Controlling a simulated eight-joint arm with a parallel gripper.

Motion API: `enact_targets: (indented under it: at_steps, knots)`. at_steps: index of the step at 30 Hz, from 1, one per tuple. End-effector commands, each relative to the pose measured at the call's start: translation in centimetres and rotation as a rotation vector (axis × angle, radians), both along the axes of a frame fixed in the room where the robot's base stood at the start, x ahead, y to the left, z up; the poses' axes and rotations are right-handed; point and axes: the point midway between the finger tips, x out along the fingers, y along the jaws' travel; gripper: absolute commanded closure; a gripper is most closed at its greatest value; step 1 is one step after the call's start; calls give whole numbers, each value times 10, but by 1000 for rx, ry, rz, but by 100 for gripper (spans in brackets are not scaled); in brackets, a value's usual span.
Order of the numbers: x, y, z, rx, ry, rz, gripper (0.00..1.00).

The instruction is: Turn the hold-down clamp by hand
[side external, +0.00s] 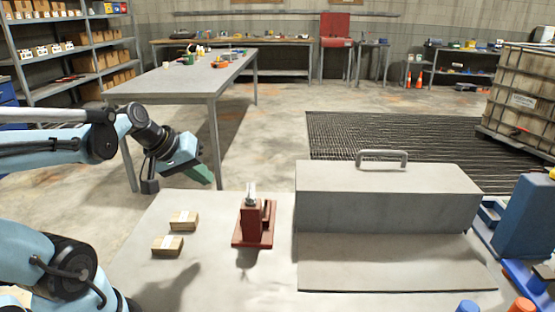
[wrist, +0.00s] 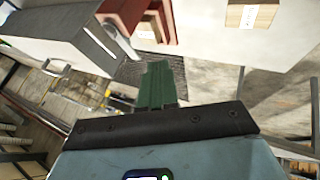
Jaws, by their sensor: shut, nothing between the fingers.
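The hold-down clamp (side external: 254,222) is a dark red block on a red base plate, with a silvery metal part on top. It stands upright on the grey work table, near the middle of the side view. In the wrist view the red clamp (wrist: 128,14) shows at the top, partly cut off by the frame. My gripper (side external: 205,177) has green fingers, closed together and empty. It hangs to the left of the clamp, higher than it and apart from it. The green fingers also show in the wrist view (wrist: 158,72).
A grey box with a handle (side external: 385,185) stands right of the clamp. Two small wooden blocks (side external: 183,220) (side external: 167,245) lie left of the clamp. A blue device (side external: 525,218) is at the far right. The table front around the clamp is clear.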

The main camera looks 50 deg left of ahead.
Motion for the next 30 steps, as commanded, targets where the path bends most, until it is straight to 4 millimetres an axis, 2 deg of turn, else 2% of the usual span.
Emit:
enact_targets:
  at_steps: [18,24,30]
  knots:
    - [37,0,-48,1,0,-3,100]
    - [57,-17,-47,2,1,-6,100]
    - [66,-23,-46,1,0,-2,100]
